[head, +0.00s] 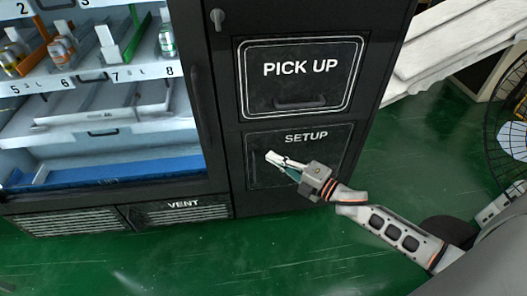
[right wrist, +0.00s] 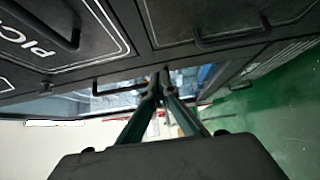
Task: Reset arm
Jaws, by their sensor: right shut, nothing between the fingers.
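My right gripper (head: 274,160) reaches in from the right, in front of the black vending machine's SETUP panel (head: 328,166). Its fingers are shut with nothing between them. In the right wrist view the closed fingertips (right wrist: 160,82) meet at the middle, with the dark machine front beyond. I cannot tell whether the tips touch the panel. The PICK UP door (head: 300,78) above is shut, with its handle (head: 300,103) clear of the gripper. My left gripper is not in view.
The glass-fronted cabinet at left holds several perfume bottles (head: 62,48) on numbered shelves. VENT grilles (head: 182,214) run along its base. A black wire fan guard (head: 510,130) and white boards (head: 450,45) stand at right. Green floor (head: 200,260) in front is clear.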

